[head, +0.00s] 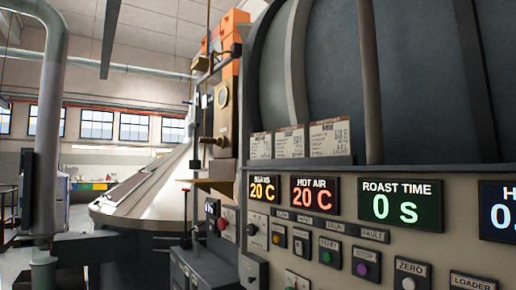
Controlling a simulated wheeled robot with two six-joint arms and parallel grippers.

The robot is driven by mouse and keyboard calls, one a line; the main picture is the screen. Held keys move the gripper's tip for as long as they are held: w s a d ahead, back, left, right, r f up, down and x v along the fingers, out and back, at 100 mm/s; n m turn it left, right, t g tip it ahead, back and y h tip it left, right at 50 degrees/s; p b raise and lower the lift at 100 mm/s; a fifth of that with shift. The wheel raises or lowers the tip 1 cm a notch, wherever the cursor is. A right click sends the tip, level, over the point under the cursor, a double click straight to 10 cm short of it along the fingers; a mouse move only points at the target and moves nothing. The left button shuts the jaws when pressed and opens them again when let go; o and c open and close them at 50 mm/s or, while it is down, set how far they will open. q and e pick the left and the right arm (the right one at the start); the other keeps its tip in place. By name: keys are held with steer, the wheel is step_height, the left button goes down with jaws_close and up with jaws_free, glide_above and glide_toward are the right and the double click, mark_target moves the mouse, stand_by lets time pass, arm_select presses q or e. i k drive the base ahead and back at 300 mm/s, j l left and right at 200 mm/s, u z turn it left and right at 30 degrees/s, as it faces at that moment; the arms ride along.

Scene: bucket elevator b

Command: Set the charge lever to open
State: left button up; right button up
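No part is clearly labelled as the charge lever, so I cannot tell which one it is. A brass-coloured upright assembly (222,120) stands left of the roaster drum, with a round fitting (222,95) on its face. Neither of my grippers is in view.
The roaster's control panel (345,238) fills the lower right, with a green roast time display (401,204) reading 0 S and several buttons. A large conical metal body (150,190) stands behind at left. A grey pipe (50,120) rises at far left.

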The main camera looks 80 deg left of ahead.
mark_target(195, 127)
steer(key=j+u, duration=0.2)
steer(key=u, duration=0.25)
steer(key=k+j+u, duration=0.1)
steer(key=u, duration=0.35)
steer(key=j+u, duration=0.3)
steer(key=u, duration=0.15)
steer(key=j+u, duration=0.15)
steer(key=j, duration=0.25)
steer(key=i+j+u, duration=0.1)
steer(key=j, duration=0.3)
steer(key=i+j+u, duration=0.15)
steer(key=j, duration=0.3)
steer(key=i+j+u, duration=0.1)
steer(key=j, duration=0.3)
steer(key=i+j+u, duration=0.15)
steer(key=j, duration=0.2)
steer(key=i+j+u, duration=0.1)
steer(key=j, duration=0.3)
steer(key=i+j, duration=0.15)
steer(key=j, duration=0.2)
steer(key=i+j, duration=0.1)
steer(key=j, duration=0.25)
steer(key=i+j, duration=0.15)
steer(key=j, duration=0.25)
steer(key=i+l+u, duration=0.15)
steer(key=i+u, duration=0.3)
steer(key=i, duration=0.1)
